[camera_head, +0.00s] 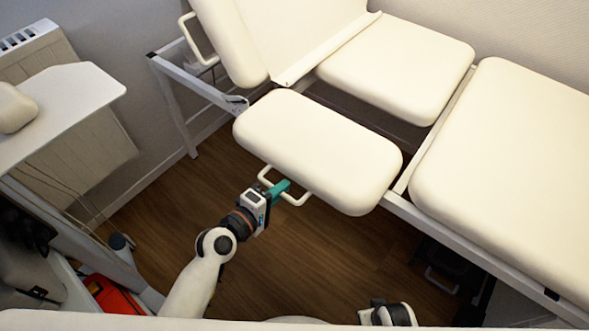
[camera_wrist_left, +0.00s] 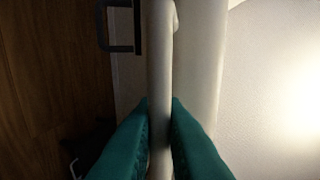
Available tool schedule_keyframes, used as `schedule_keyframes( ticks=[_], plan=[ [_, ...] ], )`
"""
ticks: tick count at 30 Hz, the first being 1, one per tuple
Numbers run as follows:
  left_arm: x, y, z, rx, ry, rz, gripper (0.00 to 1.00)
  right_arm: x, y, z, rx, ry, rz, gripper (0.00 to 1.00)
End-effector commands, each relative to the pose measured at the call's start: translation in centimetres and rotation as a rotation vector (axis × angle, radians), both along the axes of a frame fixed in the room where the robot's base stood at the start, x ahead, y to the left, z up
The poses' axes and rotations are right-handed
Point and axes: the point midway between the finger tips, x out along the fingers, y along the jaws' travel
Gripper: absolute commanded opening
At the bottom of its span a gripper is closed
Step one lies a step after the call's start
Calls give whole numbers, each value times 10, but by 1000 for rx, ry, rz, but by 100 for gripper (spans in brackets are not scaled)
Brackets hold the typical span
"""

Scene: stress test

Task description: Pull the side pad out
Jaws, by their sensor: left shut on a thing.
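The cream side pad (camera_head: 318,150) sticks out from the near side of the treatment couch in the head view. A white loop handle (camera_head: 295,201) hangs at its near edge. My left gripper (camera_head: 281,188) has teal fingers and is at this handle. In the left wrist view the teal fingers (camera_wrist_left: 159,130) are shut on the white handle bar (camera_wrist_left: 160,70), one on each side. Part of my right arm shows at the bottom edge of the head view, but its fingers are not visible.
The couch has a seat pad (camera_head: 397,66), a long pad (camera_head: 510,170) and a raised backrest on a white frame (camera_head: 180,110). A white side table (camera_head: 60,105) stands at the left. A radiator is on the left wall. Wooden floor (camera_head: 300,260) is clear below the side pad.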

Motion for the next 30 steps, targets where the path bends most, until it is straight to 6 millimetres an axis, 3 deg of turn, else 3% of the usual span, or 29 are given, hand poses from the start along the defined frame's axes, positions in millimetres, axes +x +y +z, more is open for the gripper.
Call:
schedule_keyframes(
  ticks=[3,9,22,23,26,30],
  plan=[
    [-22,15,-2,5,4,-3,0,-2,0,-4,0,1,1,0],
    [-40,29,-2,2,3,-1,0,-1,0,-4,1,0,1,0],
    [-44,32,-1,-1,1,0,0,-1,0,-4,0,0,0,0],
    [-44,32,-1,-1,1,0,12,-1,0,-4,0,0,0,0],
    [-44,32,-1,-1,1,0,29,-1,0,-4,0,0,0,0],
    [-44,32,0,-1,0,1,30,-1,0,-3,0,0,0,0]
  ],
)
